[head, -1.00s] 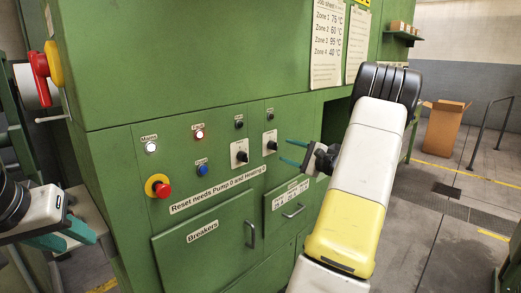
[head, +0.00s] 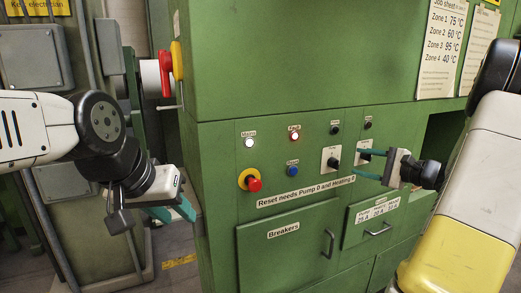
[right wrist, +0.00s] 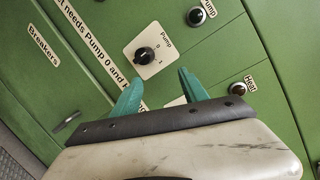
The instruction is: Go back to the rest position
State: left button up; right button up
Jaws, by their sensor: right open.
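My right gripper (head: 358,163) comes in from the right in the head view, in front of the green cabinet's control panel. Its two teal fingers are apart with nothing between them. In the right wrist view the open fingers (right wrist: 160,80) point at the panel below the Pump knob (right wrist: 145,54), a black knob on a white plate. In the head view this knob (head: 333,161) is left of the fingertips; the upper finger partly covers the second knob's plate (head: 364,155). My left gripper (head: 178,212) hangs low, left of the cabinet; its teal fingers are seen side-on and their gap is unclear.
The panel has a red emergency button (head: 253,184), a blue button (head: 292,171) and lamps. A red switch handle (head: 165,74) sticks out at the cabinet's left side. A Breakers door (head: 285,250) is below. Floor (head: 178,265) shows between cabinet and left-hand machine.

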jog(key=s+a+r+n+g+y, duration=0.1)
jog(key=s+a+n+g, duration=0.15)
jog(key=a, duration=0.45)
jog(key=s+a+r+n+g, duration=0.2)
jog(key=s+a+g, duration=0.1)
jog(key=a, duration=0.3)
jog(key=s+a+n+g+h, duration=0.35)
jog(key=s+a+n, duration=0.25)
jog(key=s+a, duration=0.45)
jog(key=s+d+n+t+h, duration=0.2)
jog(key=s+n+h, duration=0.3)
jog(key=s, duration=0.6)
jog(key=shift+s+d+f+n, duration=0.15)
jog(key=shift+d+f+n, duration=0.05)
jog(key=shift+d+n, duration=0.25)
jog(key=shift+c, duration=0.2)
